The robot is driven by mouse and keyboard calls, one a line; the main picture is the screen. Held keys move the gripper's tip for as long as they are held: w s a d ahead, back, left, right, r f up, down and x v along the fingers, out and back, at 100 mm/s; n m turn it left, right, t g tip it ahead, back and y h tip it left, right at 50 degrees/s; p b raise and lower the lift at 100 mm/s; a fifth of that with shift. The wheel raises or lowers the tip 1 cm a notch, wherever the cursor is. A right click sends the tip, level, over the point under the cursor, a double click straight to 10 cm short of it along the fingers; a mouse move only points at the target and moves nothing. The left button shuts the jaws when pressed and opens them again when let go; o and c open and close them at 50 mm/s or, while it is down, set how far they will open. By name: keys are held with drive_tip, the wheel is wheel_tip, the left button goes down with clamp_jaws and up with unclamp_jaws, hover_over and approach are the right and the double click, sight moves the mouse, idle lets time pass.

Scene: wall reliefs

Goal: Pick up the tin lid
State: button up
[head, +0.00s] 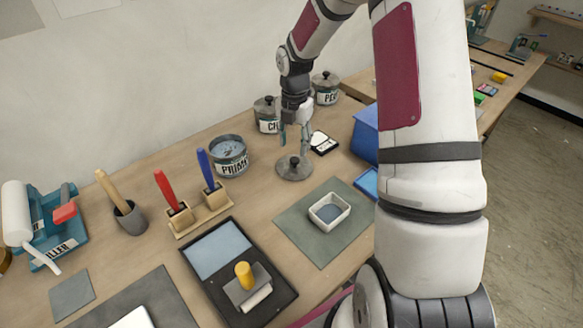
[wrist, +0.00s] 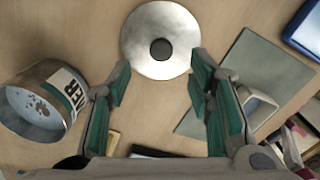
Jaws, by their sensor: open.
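The tin lid (head: 294,168) is a round grey metal disc with a dark knob in its middle. It lies flat on the wooden bench, to the right of the open primer tin (head: 230,158). In the wrist view the lid (wrist: 143,58) sits at the top centre, beyond the fingertips. My gripper (head: 294,144) is open and empty, pointing down just above the lid in the head view. In the wrist view my gripper (wrist: 160,76) shows its two green-padded fingers spread apart, with the knob lined up between them but farther up the picture.
The primer tin (wrist: 38,103) stands close to the left finger. A white tray (head: 329,211) sits on a grey-green mat (head: 297,233) in front of the lid. A brush holder (head: 193,215) is at left. Two lidded tins and a blue box (head: 366,134) stand behind and right.

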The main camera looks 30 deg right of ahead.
sight(295, 159)
drive_tip(key=shift+d+f+b, duration=0.15)
drive_tip(key=shift+f+b, duration=1.95)
drive_tip(key=shift+f, duration=1.6)
drive_tip(key=shift+r, duration=0.1)
clamp_jaws()
